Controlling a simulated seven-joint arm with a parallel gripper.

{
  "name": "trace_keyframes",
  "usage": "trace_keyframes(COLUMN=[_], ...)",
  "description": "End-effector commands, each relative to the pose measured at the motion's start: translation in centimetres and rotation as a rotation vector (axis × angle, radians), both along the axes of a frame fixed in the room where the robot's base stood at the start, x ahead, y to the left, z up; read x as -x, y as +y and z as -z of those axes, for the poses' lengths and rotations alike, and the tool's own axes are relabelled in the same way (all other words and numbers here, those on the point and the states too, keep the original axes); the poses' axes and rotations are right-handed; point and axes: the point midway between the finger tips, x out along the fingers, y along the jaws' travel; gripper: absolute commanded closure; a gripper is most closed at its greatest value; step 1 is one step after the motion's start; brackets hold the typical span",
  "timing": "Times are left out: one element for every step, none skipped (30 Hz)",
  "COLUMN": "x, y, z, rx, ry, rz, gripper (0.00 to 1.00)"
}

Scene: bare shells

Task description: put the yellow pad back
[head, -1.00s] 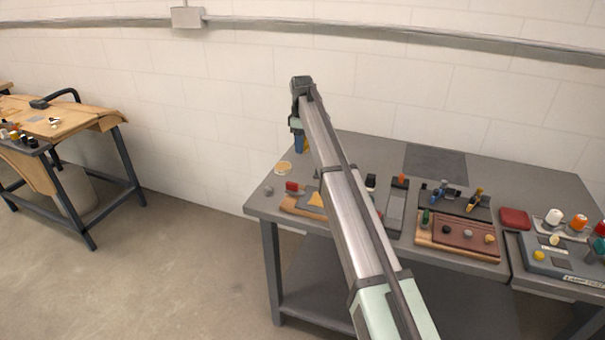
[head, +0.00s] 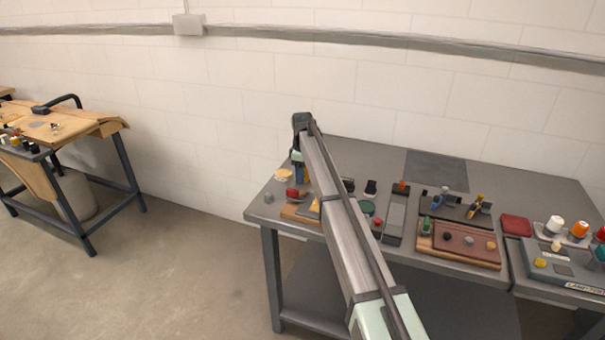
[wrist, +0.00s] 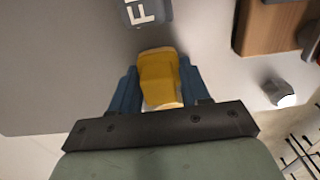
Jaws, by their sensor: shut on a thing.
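The yellow pad (wrist: 158,78) is between the two blue fingers of my gripper (wrist: 158,90) in the wrist view. The gripper is shut on it. The pad's near end shows a pale patch, and its far end points toward a grey piece with white letters (wrist: 147,12). In the head view my gripper (head: 300,173) is over the left back part of the workbench (head: 345,150), and my arm hides most of the pad there. I cannot tell whether the pad touches the bench.
A wooden block (wrist: 270,28) is at the wrist view's upper right. Several tools and trays fill the bench's right side. A dark mat (head: 437,168) lies clear at the back.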

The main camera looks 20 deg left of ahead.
Motion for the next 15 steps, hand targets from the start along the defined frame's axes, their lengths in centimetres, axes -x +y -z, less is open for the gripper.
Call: trace_keyframes(x=[-0.01, -0.01, -0.01, 0.00, 0.00, 0.00, 0.01, 0.01, 0.00, 0.00, 0.00, 0.00, 0.00, 0.00, 0.00], y=[0.00, 0.00, 0.00, 0.00, 0.00, 0.00, 0.00, 0.00, 0.00, 0.00, 0.00, 0.00, 0.00, 0.00, 0.00], z=[-0.05, -0.05, -0.06, -0.04, -0.01, 0.07, 0.15, 0.24, 0.26, 0.24, 0.23, 0.23, 0.22, 0.22, 0.22], rx=[0.000, 0.000, 0.000, 0.000, 0.000, 0.000, 0.000, 0.000, 0.000, 0.000, 0.000, 0.000, 0.000, 0.000, 0.000], ry=[0.000, 0.000, 0.000, 0.000, 0.000, 0.000, 0.000, 0.000, 0.000, 0.000, 0.000, 0.000, 0.000, 0.000, 0.000], rz=[0.000, 0.000, 0.000, 0.000, 0.000, 0.000, 0.000, 0.000, 0.000, 0.000, 0.000, 0.000, 0.000, 0.000, 0.000], gripper=[0.82, 0.82, 0.82, 0.82, 0.82, 0.82, 0.82, 0.82, 0.52, 0.49, 0.46, 0.43, 0.40, 0.37, 0.33])
